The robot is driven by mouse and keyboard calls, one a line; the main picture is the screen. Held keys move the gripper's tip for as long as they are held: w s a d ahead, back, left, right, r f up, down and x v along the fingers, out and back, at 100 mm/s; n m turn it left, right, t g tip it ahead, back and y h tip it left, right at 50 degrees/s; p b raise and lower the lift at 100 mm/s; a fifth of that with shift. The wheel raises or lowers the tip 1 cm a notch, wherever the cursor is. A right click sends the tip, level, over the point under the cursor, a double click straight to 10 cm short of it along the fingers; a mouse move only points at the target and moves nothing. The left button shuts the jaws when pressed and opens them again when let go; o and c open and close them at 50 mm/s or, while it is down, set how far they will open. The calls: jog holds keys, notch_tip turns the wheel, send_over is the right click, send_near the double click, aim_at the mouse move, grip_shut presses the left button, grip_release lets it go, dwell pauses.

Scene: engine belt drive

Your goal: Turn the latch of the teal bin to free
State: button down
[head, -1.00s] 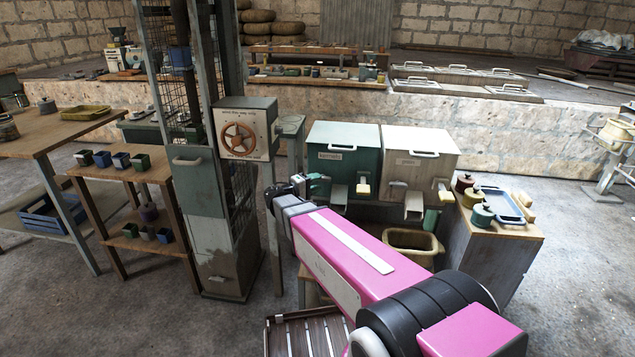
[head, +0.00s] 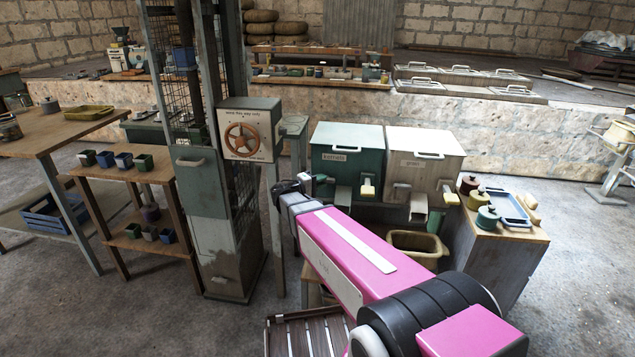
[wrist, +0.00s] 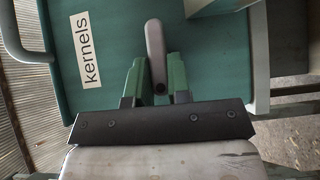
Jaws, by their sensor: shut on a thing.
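The teal bin (head: 335,158), labelled "kernels", stands left of a cream bin on a stand. In the wrist view its teal face (wrist: 115,65) fills most of the picture. The latch (wrist: 154,45) is a grey rounded lever on that face, running nearly up and down in the picture. My gripper (wrist: 157,88) has its green fingers on both sides of the lever's near end and is shut on it. In the head view my gripper (head: 318,181) is at the bin's lower left front; I cannot make out the latch there.
The cream bin (head: 428,165) is close on the right. A tan tub (head: 415,243) sits below the chutes. A cabinet with jars (head: 487,218) stands at right. A tall caged frame with a handwheel (head: 241,140) stands close left of my arm.

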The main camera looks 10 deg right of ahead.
jog(key=shift+s+d+r, duration=0.1)
jog(key=shift+s+d, duration=0.1)
jog(key=shift+s, duration=0.05)
jog(key=shift+s+d+r+m+y, duration=0.15)
jog(key=shift+d+r+m+y, duration=0.1)
jog(key=shift+m+y, duration=1.6)
jog(key=shift+s+d+r+m+y, duration=0.2)
jog(key=shift+m+y, duration=0.95)
jog(key=shift+y, duration=1.35)
jog(key=shift+s+d+r+m+y, duration=0.15)
jog(key=shift+d+m+y, duration=0.15)
jog(key=shift+m+y, duration=1.55)
jog(key=shift+w+n+y, duration=0.15)
jog(key=shift+n+y, duration=0.1)
jog(key=shift+y, duration=0.25)
jog(key=c, duration=1.1)
grip_release()
jog(key=shift+w, duration=0.1)
jog(key=shift+o, duration=0.2)
jog(key=v, duration=1.1)
jog(key=shift+f, duration=0.2)
